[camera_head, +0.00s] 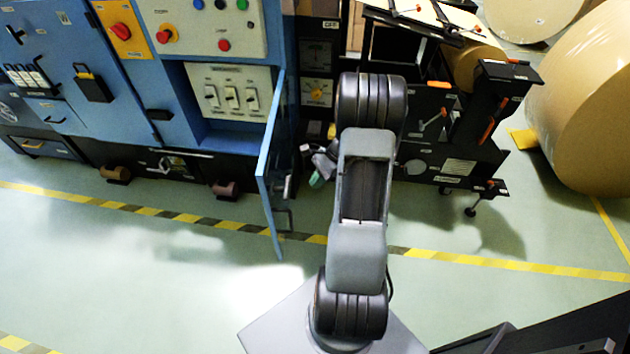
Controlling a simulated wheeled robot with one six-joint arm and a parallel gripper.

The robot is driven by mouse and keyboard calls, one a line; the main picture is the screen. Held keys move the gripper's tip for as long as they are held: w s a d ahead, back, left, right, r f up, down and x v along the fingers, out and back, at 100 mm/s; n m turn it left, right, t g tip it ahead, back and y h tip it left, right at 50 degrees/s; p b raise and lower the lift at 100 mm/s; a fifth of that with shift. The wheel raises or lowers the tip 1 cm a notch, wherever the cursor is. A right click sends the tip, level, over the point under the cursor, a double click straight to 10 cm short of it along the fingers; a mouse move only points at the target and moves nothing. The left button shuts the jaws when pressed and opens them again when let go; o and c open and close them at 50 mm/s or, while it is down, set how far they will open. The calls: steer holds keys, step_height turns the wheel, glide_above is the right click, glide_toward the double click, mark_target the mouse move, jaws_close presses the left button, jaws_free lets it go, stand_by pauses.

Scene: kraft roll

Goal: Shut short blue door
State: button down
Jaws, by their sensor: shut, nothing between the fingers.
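The short blue door (268,165) stands wide open, sticking out from the blue cabinet towards the camera. I see it nearly edge-on. A small metal handle (287,188) shows on its right face. The opening to its left shows a pale switch panel (230,94) with several switches. My gripper (317,178), small and partly hidden by my arm, is just right of the door and looks apart from it. It appears shut and empty.
The blue cabinet (130,100) fills the upper left. A black machine (450,135) stands right of my arm. Large kraft rolls (590,100) are at the far right. The pale green floor (130,260) in front, crossed by yellow-black tape, is clear.

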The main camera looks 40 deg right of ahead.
steer(key=a+r+x, duration=0.1)
steer(key=a+x, duration=0.1)
steer(key=x, duration=0.8)
steer(key=shift+r+b, duration=0.25)
steer(key=shift+b, duration=0.1)
steer(key=shift+w, duration=0.2)
